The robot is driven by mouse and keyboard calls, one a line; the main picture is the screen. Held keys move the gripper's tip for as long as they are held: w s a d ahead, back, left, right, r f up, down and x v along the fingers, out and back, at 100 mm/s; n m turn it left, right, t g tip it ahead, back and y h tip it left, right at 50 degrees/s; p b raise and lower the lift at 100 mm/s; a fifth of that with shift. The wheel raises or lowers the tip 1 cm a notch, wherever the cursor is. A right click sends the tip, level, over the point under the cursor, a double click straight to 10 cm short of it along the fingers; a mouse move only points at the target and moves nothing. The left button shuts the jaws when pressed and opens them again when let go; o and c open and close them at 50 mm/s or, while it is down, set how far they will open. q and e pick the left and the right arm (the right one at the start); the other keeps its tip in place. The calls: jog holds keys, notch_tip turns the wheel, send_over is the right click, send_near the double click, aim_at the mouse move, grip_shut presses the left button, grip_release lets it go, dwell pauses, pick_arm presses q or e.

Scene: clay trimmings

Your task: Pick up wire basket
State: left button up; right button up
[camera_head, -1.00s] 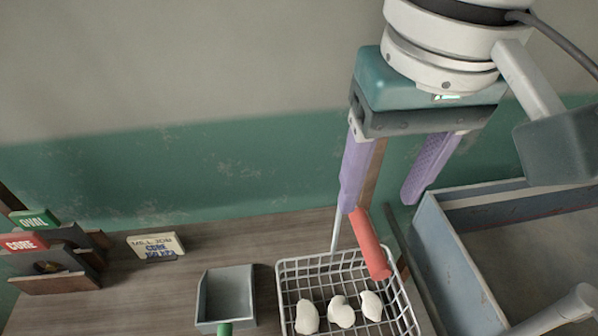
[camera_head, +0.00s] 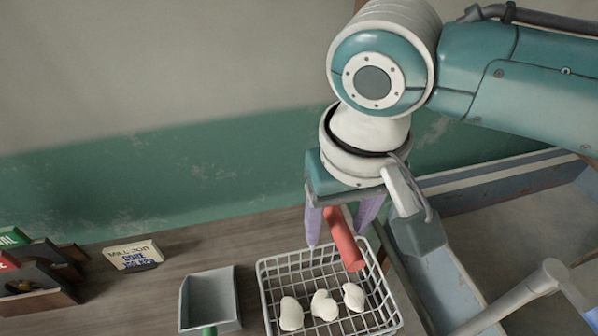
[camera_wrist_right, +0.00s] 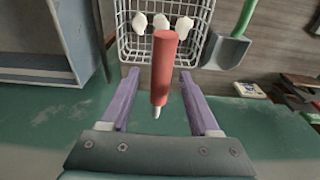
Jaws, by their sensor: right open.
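The wire basket (camera_head: 262,290) is a pale wire-mesh tray on the wooden table, with a red handle (camera_head: 345,240) at its far right corner. Several white clay lumps (camera_head: 323,305) lie in it. The basket also shows at the top of the right wrist view (camera_wrist_right: 127,45). My right gripper (camera_head: 339,232) is at the basket's far side. Its lilac fingers are open (camera_wrist_right: 160,73), one on each side of the red handle, with visible gaps. The arm hides part of the fingers in the head view. My left gripper is out of view.
A grey scoop (camera_head: 210,298) with a green handle stands left of the basket. A lettered block (camera_head: 133,255) and a dark rack (camera_head: 40,290) are farther left. A blue-grey bin (camera_head: 450,290) stands close on the right. The green wall is behind.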

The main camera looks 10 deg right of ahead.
grip_shut()
dwell(0.3)
dwell(1.0)
